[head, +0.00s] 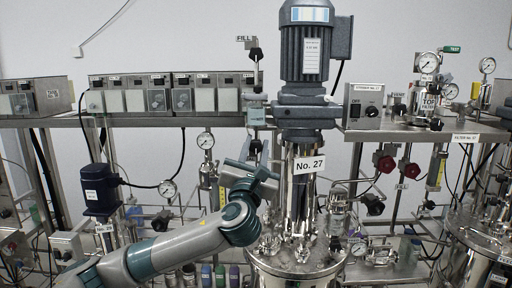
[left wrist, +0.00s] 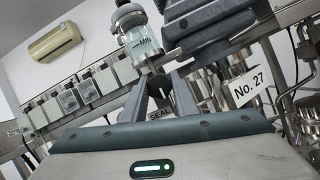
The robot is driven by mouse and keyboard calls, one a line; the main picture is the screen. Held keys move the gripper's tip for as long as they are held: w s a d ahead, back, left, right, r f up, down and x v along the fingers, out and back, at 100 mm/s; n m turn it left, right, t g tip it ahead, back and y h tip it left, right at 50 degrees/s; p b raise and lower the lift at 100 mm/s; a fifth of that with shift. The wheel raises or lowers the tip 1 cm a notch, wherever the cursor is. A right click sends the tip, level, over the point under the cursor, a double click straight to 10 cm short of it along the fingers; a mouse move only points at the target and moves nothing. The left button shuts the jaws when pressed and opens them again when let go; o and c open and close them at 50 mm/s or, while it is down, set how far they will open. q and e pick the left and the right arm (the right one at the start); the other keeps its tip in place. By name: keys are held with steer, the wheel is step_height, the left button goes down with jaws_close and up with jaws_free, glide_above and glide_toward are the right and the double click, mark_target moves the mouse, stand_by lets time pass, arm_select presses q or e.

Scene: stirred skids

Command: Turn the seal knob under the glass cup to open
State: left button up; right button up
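The glass cup (head: 256,113) hangs left of the motor column in the head view. In the left wrist view the cup (left wrist: 141,44) carries a MIN label. Under it is a dark seal knob (left wrist: 159,84), partly hidden by my fingers, with a SEAL tag (left wrist: 160,114) below. In the head view the small dark knob (head: 255,146) shows just above my left gripper (head: 262,161). In the left wrist view my left gripper (left wrist: 163,77) has its two fingers apart, one on each side of the knob area. Contact with the knob cannot be told. My right gripper is not in view.
The motor column with its No. 27 plate (head: 309,165) stands close right of my gripper. A steel shelf (head: 150,121) with control boxes runs at the left. A pressure gauge (head: 205,141) and valves surround the space. The vessel lid (head: 300,268) lies below.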

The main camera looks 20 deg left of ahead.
arm_select(q)
steer(key=c, duration=0.3)
steer(key=shift+c, duration=0.2)
